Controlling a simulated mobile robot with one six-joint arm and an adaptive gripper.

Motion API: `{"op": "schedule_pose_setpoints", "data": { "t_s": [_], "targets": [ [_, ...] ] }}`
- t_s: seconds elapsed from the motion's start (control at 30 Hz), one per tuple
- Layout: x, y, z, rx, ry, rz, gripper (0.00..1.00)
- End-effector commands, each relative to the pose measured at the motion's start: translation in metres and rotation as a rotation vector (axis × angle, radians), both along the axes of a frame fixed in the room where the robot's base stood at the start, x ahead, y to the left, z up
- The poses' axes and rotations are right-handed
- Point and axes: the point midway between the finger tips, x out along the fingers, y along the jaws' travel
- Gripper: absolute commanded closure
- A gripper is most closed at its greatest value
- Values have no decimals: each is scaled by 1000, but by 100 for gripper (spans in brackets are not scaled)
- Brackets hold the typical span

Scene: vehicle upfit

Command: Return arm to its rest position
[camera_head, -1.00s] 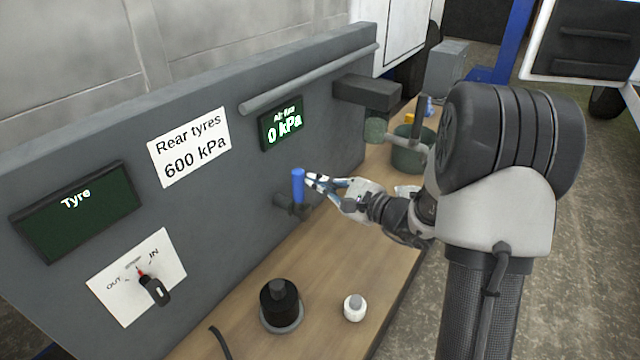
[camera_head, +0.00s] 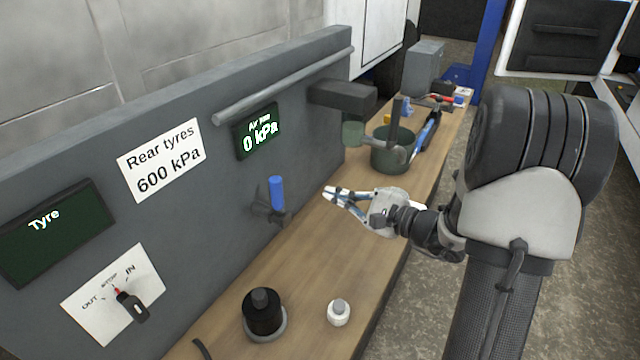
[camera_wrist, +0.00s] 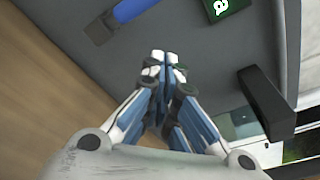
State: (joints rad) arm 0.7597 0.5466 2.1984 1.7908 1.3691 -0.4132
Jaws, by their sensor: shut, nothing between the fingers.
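My gripper (camera_head: 328,194) is shut and empty. It hangs above the wooden bench, to the right of the blue valve handle (camera_head: 277,193) and apart from it. The blue handle stands upright on its grey valve body at the foot of the grey panel (camera_head: 320,160). In the wrist view my shut fingertips (camera_wrist: 160,58) point at the panel, with the blue handle (camera_wrist: 130,10) at the upper left. My arm reaches in from the right side of the head view.
A green pot (camera_head: 392,152) and a grey bracket (camera_head: 342,96) stand beyond the gripper. A black knob-topped part (camera_head: 263,314) and a small white-based part (camera_head: 339,314) stand on the bench (camera_head: 300,275) in front. The air line display (camera_head: 257,132) reads 0 kPa.

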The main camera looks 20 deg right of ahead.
Motion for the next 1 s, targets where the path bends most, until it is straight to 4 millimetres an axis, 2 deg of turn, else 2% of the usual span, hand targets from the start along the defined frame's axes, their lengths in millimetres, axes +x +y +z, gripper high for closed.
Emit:
{"op": "schedule_pose_setpoints", "data": {
  "t_s": [0.13, 0.33, 0.47, 0.57, 0.63, 0.7, 0.8, 0.9, 1.0],
  "targets": [
    [-15, -9, 0, 0, 1, -2, 100],
    [-21, -11, -1, 1, 1, 0, 100],
    [-23, 2, 4, -19, 5, 41, 100],
    [-32, 39, 16, -80, 20, 154, 100],
    [-48, 77, 26, -156, 40, 280, 100],
    [-72, 118, 33, -260, 65, 427, 100],
    [-115, 163, 37, -435, 101, 624, 100],
    [-160, 190, 35, -633, 126, 790, 100],
    [-200, 199, 31, -851, 139, 924, 100]
  ]
}}
